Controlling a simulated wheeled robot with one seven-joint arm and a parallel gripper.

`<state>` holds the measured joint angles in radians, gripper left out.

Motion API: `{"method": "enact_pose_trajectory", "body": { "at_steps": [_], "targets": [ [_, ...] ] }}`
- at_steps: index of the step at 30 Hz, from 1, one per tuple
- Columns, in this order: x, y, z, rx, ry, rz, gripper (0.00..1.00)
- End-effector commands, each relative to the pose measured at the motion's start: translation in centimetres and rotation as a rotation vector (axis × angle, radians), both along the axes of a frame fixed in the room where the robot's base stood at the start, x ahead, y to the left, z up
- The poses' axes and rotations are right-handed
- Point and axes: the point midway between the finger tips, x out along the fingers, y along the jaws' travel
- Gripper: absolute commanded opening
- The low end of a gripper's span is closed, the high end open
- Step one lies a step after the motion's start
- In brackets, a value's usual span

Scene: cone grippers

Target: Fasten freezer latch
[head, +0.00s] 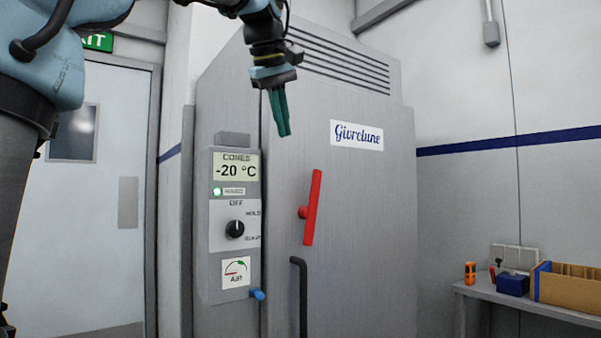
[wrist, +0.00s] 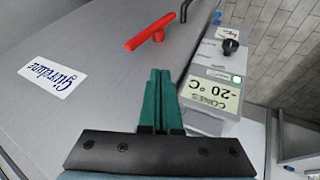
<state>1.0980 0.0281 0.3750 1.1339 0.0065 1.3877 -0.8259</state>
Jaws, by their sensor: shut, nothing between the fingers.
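The red latch handle (head: 313,208) is on the grey freezer door (head: 360,250), near its left edge. It stands close to upright, its top leaning slightly right, on a round red pivot. My gripper (head: 285,134) is above and to the left of the latch, apart from it, with its green fingers pointing down. The fingers are together and empty. In the wrist view the gripper (wrist: 160,72) points toward the red latch (wrist: 150,32), which lies beyond the fingertips. The latch's catch cannot be made out.
A control box (head: 234,225) with a dial, a -20 °C display and a blue lever (head: 257,294) juts out left of the door. A black door handle (head: 300,290) sits below the latch. A bench (head: 530,305) with boxes stands at right.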

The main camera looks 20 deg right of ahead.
Motion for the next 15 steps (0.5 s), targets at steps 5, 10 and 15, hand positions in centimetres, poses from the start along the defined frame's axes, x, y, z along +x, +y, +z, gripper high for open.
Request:
{"method": "enact_pose_trajectory", "body": {
  "at_steps": [5,10,15],
  "targets": [
    [0.1,0.0,-0.2,0.000,0.000,-0.001,0.00],
    [0.7,-0.6,-1.5,0.003,0.001,-0.002,0.00],
    [2.1,-1.7,-4.3,0.004,0.002,-0.001,0.00]
  ]
}}
